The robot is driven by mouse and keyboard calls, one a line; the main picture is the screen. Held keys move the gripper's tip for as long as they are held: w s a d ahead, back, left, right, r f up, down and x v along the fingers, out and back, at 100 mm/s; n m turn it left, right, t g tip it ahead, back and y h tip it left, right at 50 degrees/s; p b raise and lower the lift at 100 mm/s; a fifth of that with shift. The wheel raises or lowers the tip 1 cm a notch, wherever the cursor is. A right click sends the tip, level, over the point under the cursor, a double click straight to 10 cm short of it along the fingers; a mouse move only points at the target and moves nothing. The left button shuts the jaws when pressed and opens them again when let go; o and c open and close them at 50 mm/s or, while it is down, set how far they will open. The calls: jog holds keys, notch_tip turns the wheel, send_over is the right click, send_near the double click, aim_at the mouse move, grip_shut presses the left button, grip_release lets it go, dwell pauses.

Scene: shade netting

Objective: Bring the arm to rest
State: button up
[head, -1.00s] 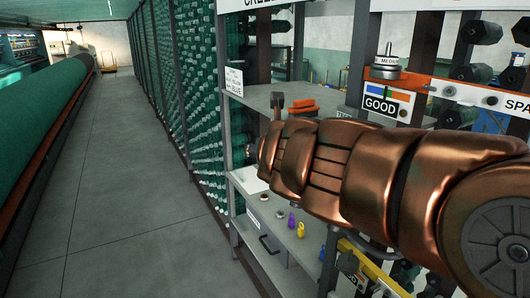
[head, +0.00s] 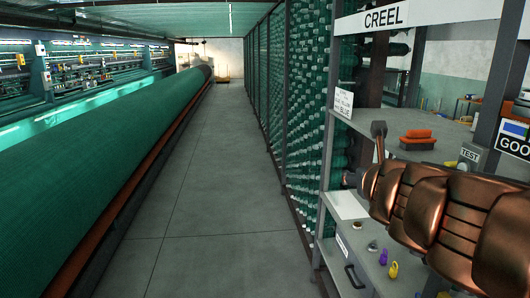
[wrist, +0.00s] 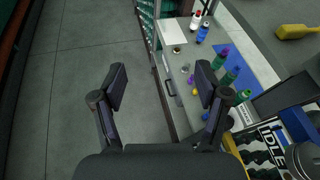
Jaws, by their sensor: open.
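My gripper (wrist: 162,88) shows in the wrist view with its two dark fingers spread wide and nothing between them. It hangs above the grey floor, beside the front edge of a grey bench (wrist: 181,95). In the head view my copper-coloured arm reaches in from the right, in front of the creel shelving. The fingers cannot be made out in the head view.
The bench (head: 345,236) holds small purple (head: 383,257) and yellow (head: 393,270) items. Several bottles (wrist: 230,75) stand on it in the wrist view. A green netting roll (head: 100,150) lines the left. The grey aisle floor (head: 215,180) between is clear.

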jog(key=s+a+f+n+y, duration=0.15)
jog(key=a+n+y, duration=0.55)
jog(key=a+n, duration=0.75)
jog(key=s+a+f+n+g+y, duration=0.2)
jog(key=s+a+f+n+g, duration=0.15)
jog(key=f+n, duration=0.35)
jog(key=s+f+n+g+h, duration=0.2)
jog(key=s+f+n+g, duration=0.5)
jog(key=s+f+n, duration=0.5)
jog(key=s+d+f+n+g+h, duration=0.1)
jog(key=s+d+f+n+g, duration=0.1)
jog(key=s+d, duration=0.3)
jog(key=s+d+f+n+g+h, duration=0.1)
jog(key=s+d, duration=0.4)
jog(key=s, duration=0.5)
notch_tip(320, 180, down, 3)
jog(key=shift+d+r+n+g+h+b, duration=0.2)
jog(key=shift+n+g+h+b, duration=0.2)
jog(key=shift+g+h, duration=0.5)
jog(key=shift+c, duration=0.2)
